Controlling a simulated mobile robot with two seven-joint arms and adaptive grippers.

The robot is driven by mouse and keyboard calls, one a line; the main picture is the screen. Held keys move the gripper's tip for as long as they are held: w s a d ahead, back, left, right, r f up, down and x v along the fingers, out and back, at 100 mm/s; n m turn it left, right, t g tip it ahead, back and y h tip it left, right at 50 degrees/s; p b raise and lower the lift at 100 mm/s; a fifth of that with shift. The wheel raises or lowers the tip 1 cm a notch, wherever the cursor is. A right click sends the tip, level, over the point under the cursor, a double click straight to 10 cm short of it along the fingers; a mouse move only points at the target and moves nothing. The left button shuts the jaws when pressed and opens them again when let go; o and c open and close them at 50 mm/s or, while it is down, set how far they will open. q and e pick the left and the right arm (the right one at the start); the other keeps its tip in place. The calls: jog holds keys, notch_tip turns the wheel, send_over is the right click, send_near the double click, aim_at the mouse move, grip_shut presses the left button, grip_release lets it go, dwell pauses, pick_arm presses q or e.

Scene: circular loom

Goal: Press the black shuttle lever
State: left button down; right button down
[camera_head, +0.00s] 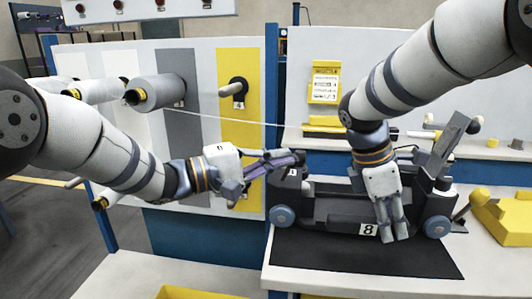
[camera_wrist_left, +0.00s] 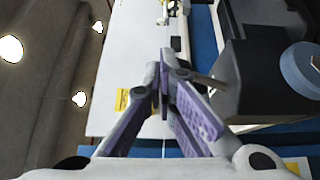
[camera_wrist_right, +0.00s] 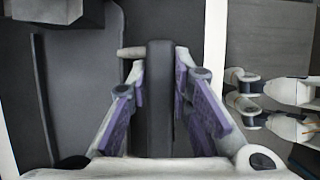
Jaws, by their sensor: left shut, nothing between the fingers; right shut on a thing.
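The dark shuttle unit (camera_head: 325,205), marked 8 and fitted with grey-blue wheels, sits on a black mat (camera_head: 350,258). A tall dark grey lever-like part (camera_head: 450,142) rises tilted at its right end; I cannot tell whether this is the black shuttle lever. My left gripper (camera_head: 298,158) is shut and empty at the unit's upper left end. In the left wrist view, its tips (camera_wrist_left: 163,65) are beside a dark block (camera_wrist_left: 260,80). My right gripper (camera_head: 393,235) points down at the unit's front. In the right wrist view, its fingers are shut on a dark bar (camera_wrist_right: 160,100).
A grey roll (camera_head: 160,90) on the panel at left has a pale thread (camera_head: 225,118) running toward the unit. A yellow block (camera_head: 505,215) lies right of the unit. A yellow holder (camera_head: 325,82) stands behind. The mat's front is clear.

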pick_arm(q)
jog(key=s+a+r, duration=0.5)
jog(key=a+r, duration=0.1)
jog(key=a, duration=0.5)
jog(key=shift+s, duration=0.15)
jog(key=c, duration=2.3)
grip_release()
jog(key=shift+r, duration=0.1)
